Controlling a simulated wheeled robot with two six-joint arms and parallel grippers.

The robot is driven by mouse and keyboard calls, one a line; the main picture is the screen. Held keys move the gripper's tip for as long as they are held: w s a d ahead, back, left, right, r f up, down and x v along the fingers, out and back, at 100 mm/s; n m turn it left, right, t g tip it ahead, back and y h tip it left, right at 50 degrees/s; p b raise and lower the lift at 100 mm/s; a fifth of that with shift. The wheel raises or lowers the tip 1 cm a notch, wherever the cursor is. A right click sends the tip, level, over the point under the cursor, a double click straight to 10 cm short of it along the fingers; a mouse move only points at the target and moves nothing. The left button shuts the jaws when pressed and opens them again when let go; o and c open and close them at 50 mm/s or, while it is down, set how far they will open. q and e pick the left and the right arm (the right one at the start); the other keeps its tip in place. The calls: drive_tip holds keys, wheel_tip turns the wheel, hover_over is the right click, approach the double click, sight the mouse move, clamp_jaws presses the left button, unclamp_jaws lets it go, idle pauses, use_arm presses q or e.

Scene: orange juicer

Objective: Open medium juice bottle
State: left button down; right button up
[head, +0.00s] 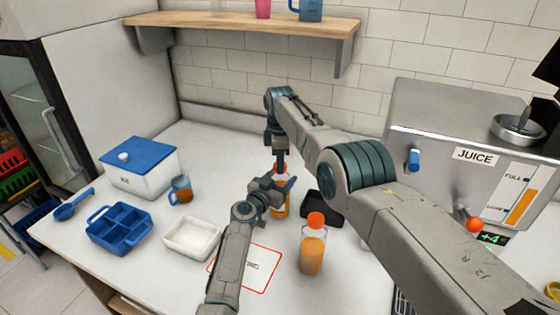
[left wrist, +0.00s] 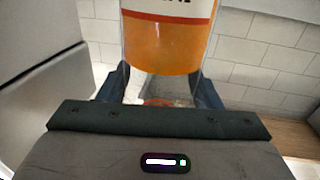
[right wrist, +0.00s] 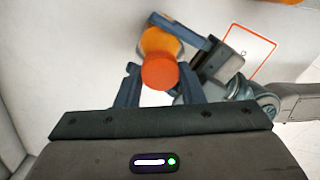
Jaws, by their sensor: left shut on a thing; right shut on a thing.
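The medium juice bottle (head: 281,208) stands upright, mostly behind my left gripper, with orange juice in it. My left gripper (head: 278,190) is shut around its body; the juice-filled bottle (left wrist: 165,45) shows between the fingers in the left wrist view. My right gripper (head: 280,164) comes down from above and is shut on its orange cap (right wrist: 160,74). In the right wrist view the cap sits between the fingertips, with the bottle body (right wrist: 155,40) beyond it. I cannot tell whether the cap is loose.
A larger bottle (head: 313,250) with an orange cap stands to the right, close to my right arm. The juice machine (head: 440,125) fills the right side. A white tray (head: 192,238), blue divided tray (head: 118,231), small jug (head: 180,190) and ice box (head: 140,172) stand left.

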drive_tip(key=n, duration=0.8)
drive_tip(key=shift+r+n, duration=0.1)
drive_tip(key=shift+n, duration=0.2)
drive_tip(key=shift+r, duration=0.2)
drive_tip(key=shift+r, duration=0.9)
drive_tip(key=shift+r, duration=0.1)
drive_tip(key=shift+r, duration=1.9)
use_arm(q)
drive_tip(key=shift+c, duration=1.8)
unclamp_jaws()
